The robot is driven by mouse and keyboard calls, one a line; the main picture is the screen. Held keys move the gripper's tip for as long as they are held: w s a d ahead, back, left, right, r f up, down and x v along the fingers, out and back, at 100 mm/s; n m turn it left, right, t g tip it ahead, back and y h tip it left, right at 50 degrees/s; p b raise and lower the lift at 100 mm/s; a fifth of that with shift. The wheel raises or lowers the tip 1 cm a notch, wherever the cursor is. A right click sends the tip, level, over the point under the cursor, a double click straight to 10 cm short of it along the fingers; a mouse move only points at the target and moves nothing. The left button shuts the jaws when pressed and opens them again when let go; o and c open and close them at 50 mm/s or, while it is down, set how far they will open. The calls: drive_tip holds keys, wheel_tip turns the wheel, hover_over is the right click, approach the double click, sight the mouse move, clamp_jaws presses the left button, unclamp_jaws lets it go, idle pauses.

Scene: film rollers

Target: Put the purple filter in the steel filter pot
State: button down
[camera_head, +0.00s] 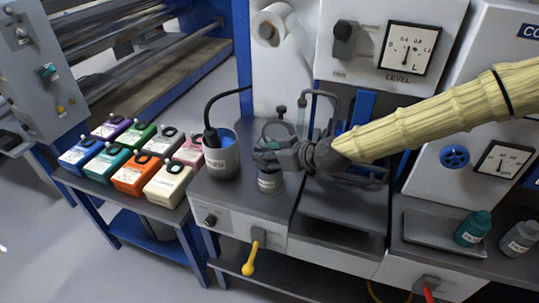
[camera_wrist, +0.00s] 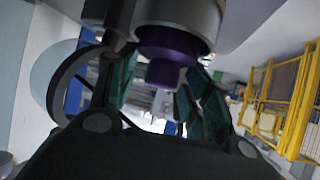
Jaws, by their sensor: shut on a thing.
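My gripper (camera_head: 290,157) is low over a small grey steel pot with a white label (camera_head: 268,181), at the bench's front. In the wrist view the purple filter (camera_wrist: 165,52) lies between the dark teal finger pads of my gripper (camera_wrist: 163,95), which is shut on it. The filter's wide part meets the round mouth of a steel cylinder (camera_wrist: 192,17), which appears to be the pot. I cannot tell how deep the filter sits in it. The filter is hidden in the head view.
A larger grey pot (camera_head: 221,163) with blue inside and a black cable stands left of my gripper. Several coloured boxes (camera_head: 131,174) cover the left table. A teal bottle (camera_head: 473,229) and a grey bottle (camera_head: 519,240) stand right. A grey panel (camera_head: 400,40) rises behind.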

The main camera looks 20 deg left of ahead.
drive_tip(key=shift+f, duration=0.25)
drive_tip(key=c, duration=0.6)
unclamp_jaws()
drive_tip(key=shift+c, duration=0.2)
drive_tip(key=shift+r, duration=0.25)
drive_tip(key=b+v, duration=0.1)
drive_tip(key=v, duration=1.1)
drive_tip(key=shift+b, duration=0.35)
